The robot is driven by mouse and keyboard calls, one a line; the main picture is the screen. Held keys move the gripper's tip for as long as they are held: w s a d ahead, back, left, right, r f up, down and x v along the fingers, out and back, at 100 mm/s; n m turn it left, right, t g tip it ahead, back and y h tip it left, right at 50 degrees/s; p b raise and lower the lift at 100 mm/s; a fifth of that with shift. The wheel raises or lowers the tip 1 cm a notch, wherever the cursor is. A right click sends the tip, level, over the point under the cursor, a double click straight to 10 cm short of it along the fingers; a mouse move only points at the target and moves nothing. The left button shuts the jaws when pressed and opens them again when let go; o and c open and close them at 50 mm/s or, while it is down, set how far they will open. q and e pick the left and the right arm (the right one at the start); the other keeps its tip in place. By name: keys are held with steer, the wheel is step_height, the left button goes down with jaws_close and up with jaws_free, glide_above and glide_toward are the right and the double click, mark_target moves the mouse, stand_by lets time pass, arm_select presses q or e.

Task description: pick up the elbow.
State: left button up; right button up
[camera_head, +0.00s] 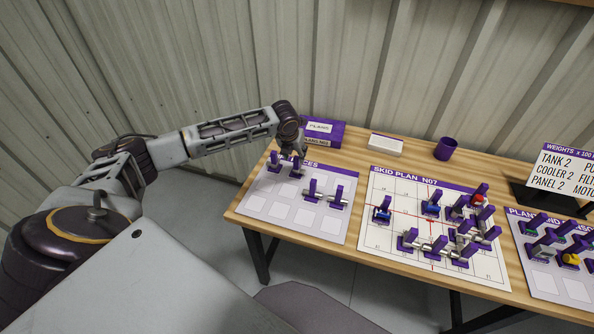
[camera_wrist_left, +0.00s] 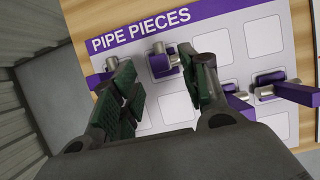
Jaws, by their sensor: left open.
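Several grey pipe pieces with purple handles stand on the white pipe pieces sheet (camera_head: 285,213). I cannot tell for sure which is the elbow. My left gripper (camera_head: 291,153) is open over the sheet's back row, pointing down. In the left wrist view, its green-padded fingers (camera_wrist_left: 158,68) frame one purple and grey piece (camera_wrist_left: 162,62), which stands beyond the fingertips. Another piece (camera_wrist_left: 103,78) stands left of it, partly hidden by the left finger. In the head view, two back-row pieces (camera_head: 274,163) (camera_head: 297,168) stand just below the gripper. My right gripper is not in view.
Two more pieces (camera_head: 313,190) (camera_head: 337,197) stand farther right on the sheet. The skid plan board (camera_head: 380,238) with several pieces lies right of it. A purple box (camera_head: 334,130), a white block (camera_head: 386,143) and a purple cup (camera_head: 445,149) stand behind. The sheet's front squares are empty.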

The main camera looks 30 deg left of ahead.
mark_target(296, 158)
arm_select(q)
steer(key=shift+w+f, duration=0.1)
steer(key=shift+f, duration=0.15)
steer(key=shift+x, duration=2.45)
steer(key=shift+r, duration=0.1)
jaws_close()
